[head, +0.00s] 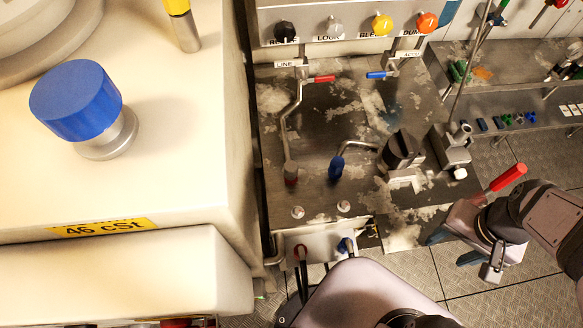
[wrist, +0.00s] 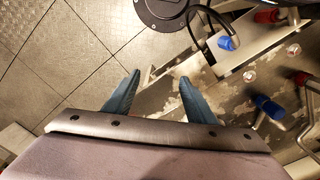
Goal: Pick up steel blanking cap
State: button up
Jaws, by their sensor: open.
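Two small round steel pieces sit on the worn metal plate (head: 325,190), a left one (head: 297,211) and a right one (head: 343,206). They also show in the wrist view as a lower one (wrist: 249,75) and an upper one (wrist: 293,49). I cannot tell whether either is the steel blanking cap. My gripper (head: 453,248) is to the right of the plate's front part in the head view. Its two teal fingers (wrist: 160,82) are apart with nothing between them, over the floor and plate edge.
Blue-handled (head: 336,168) and red-handled (head: 318,79) valves, pipes and a black knob (head: 403,150) stand on the plate. A red lever (head: 507,178) shows close to my gripper. A large cream housing with a blue knob (head: 76,100) fills the left.

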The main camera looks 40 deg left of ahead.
jog(key=shift+c, duration=0.3)
jog(key=w+a+r+n, duration=0.1)
jog(key=w+a+n, duration=0.4)
jog(key=a+n, duration=0.3)
jog(key=n+p, duration=0.2)
jog(key=n, duration=2.6)
send_over(291, 166)
jog(key=shift+s+d+f, duration=0.1)
jog(key=shift+s, duration=0.2)
jog(key=shift+w+f+p, duration=0.15)
jog(key=shift+f+p, duration=0.7)
jog(key=shift+f, duration=1)
jog(key=shift+w+f+p, duration=0.15)
jog(key=shift+f+p, duration=0.65)
jog(key=shift+f, duration=1)
grip_shut()
